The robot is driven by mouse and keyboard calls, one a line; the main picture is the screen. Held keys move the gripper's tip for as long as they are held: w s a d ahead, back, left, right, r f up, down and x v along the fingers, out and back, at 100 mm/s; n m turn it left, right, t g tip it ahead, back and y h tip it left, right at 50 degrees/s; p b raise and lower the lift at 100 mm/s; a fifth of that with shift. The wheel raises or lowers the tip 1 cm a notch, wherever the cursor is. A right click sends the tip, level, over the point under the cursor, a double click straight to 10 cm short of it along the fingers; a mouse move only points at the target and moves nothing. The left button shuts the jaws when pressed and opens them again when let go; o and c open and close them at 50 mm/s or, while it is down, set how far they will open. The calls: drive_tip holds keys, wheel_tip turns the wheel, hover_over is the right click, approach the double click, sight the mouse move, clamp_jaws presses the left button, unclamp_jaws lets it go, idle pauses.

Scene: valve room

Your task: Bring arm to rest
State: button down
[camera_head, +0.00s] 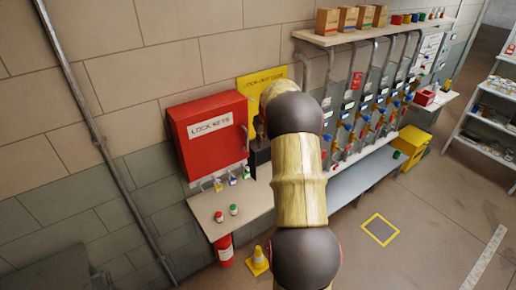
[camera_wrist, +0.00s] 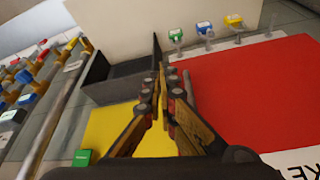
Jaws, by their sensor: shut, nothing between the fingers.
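My gripper (camera_wrist: 160,68) is shut and empty in the wrist view, its two fingers close together. Behind the fingers are the red lock keys cabinet (camera_wrist: 250,95), a yellow panel (camera_wrist: 110,135) and a dark open-topped box (camera_wrist: 98,82). In the head view my arm rises from the bottom middle toward the wall, bent over at the top. Its end is mostly hidden behind the arm, near the right side of the red cabinet (camera_head: 208,125) and the dark box (camera_head: 260,158). I cannot tell whether the gripper touches either.
A small shelf (camera_head: 250,200) below the cabinet holds a red and a green-topped item. Pipes with several coloured valves (camera_head: 375,120) line the wall to the right. A yellow bin (camera_head: 411,146), a traffic cone (camera_head: 257,262) and a red extinguisher (camera_head: 224,250) stand low. Open floor lies right.

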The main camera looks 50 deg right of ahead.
drive_tip(key=v, duration=0.3)
idle(0.4)
